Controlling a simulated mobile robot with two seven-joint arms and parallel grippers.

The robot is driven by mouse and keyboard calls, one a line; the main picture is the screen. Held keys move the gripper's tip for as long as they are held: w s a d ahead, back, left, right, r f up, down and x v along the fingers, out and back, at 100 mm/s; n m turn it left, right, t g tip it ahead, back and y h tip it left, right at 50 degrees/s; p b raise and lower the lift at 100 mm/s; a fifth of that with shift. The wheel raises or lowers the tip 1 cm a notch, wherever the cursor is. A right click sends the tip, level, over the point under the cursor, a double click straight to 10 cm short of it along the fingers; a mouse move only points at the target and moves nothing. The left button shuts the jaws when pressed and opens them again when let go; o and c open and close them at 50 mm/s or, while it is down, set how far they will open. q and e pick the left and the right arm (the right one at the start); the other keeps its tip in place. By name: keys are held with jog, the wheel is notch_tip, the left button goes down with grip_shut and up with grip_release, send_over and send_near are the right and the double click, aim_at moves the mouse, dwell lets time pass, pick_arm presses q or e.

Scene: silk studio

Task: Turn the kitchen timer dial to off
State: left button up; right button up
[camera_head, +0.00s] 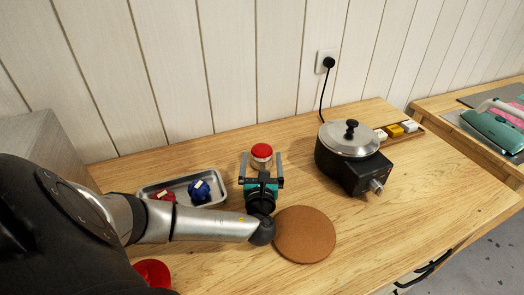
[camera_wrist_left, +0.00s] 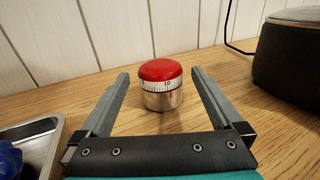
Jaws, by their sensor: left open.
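The kitchen timer (camera_head: 262,156) has a red domed top, a white numbered band and a silver base. It stands upright on the wooden table near the wall. In the left wrist view the timer (camera_wrist_left: 162,84) sits ahead of and between the two fingers, with a "10" on its band facing me. My left gripper (camera_head: 262,158) is open around the line of the timer, and its fingers appear apart from it. The left gripper also shows in the left wrist view (camera_wrist_left: 159,73), with nothing held. My right gripper is not in view.
A metal tray (camera_head: 148,189) with a red and a blue item lies left of the gripper. A round cork mat (camera_head: 305,236) lies to the right, nearer me. A black pot with a lid (camera_head: 348,138) stands further right, its cord running to a wall socket (camera_head: 327,61).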

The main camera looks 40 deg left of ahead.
aim_at(262, 144)
pick_arm(q)
jog(key=b+x, duration=0.3)
jog(key=x, duration=0.3)
jog(key=shift+f+b, duration=0.1)
jog(key=shift+b, duration=0.2)
jog(key=shift+w+a+b, duration=0.3)
jog(key=shift+w+a, duration=0.05)
jog(key=shift+w, duration=0.05)
jog(key=c, duration=1.3)
